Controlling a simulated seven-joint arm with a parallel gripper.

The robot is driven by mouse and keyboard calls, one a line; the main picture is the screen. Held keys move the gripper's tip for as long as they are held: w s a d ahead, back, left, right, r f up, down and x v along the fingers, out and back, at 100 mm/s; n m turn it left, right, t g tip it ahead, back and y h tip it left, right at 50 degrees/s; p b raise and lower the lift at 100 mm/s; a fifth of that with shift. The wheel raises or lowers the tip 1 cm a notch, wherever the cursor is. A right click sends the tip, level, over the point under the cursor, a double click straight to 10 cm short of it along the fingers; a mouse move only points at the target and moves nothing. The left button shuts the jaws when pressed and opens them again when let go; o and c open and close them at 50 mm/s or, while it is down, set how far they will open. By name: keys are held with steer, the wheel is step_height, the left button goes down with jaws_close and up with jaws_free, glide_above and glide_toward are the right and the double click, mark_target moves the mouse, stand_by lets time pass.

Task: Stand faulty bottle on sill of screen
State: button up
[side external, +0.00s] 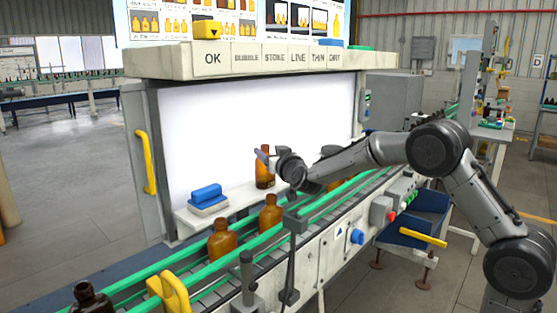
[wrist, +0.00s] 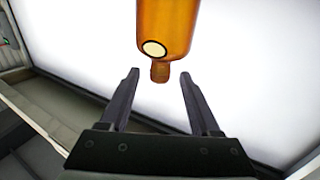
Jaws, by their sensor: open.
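An amber bottle (side external: 264,172) is upright in front of the bright white screen (side external: 210,130), with its base appearing to rest on the pale sill (side external: 238,200). My gripper (side external: 270,158) is beside its upper part, coming from the right. In the wrist view the bottle (wrist: 168,25) hangs neck-down in the picture, with a pale dark-rimmed round spot near its shoulder. Its neck end lies between the tips of my open gripper (wrist: 159,76), with a gap to each finger. No finger visibly touches it.
A blue-topped block (side external: 207,196) sits on the sill to the left. Amber bottles (side external: 222,240) (side external: 270,214) stand on the conveyor with green rails (side external: 145,273) in front; a darker one (side external: 90,298) is at lower left. A labelled shelf (side external: 270,59) overhangs the screen.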

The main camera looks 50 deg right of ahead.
steer(key=v, duration=0.8)
steer(key=shift+s+a, duration=0.15)
steer(key=shift+s, duration=0.15)
steer(key=shift+r, duration=0.1)
steer(key=s+a+r+n+t+y, duration=0.25)
steer(key=s+a+r, duration=0.25)
steer(key=s+r, duration=0.45)
steer(key=s+a+n+g+y, duration=0.1)
steer(key=s+a+n+y, duration=0.1)
steer(key=s+a+y, duration=0.15)
steer(key=s+a+f+g+y, duration=0.1)
steer(key=s+a+f+g, duration=0.1)
steer(key=s+f+g, duration=1)
steer(key=s+f, duration=0.8)
steer(key=s, duration=0.3)
steer(key=shift+a+n+y, duration=0.15)
steer(key=shift+n+y, duration=0.2)
steer(key=shift+y, duration=0.05)
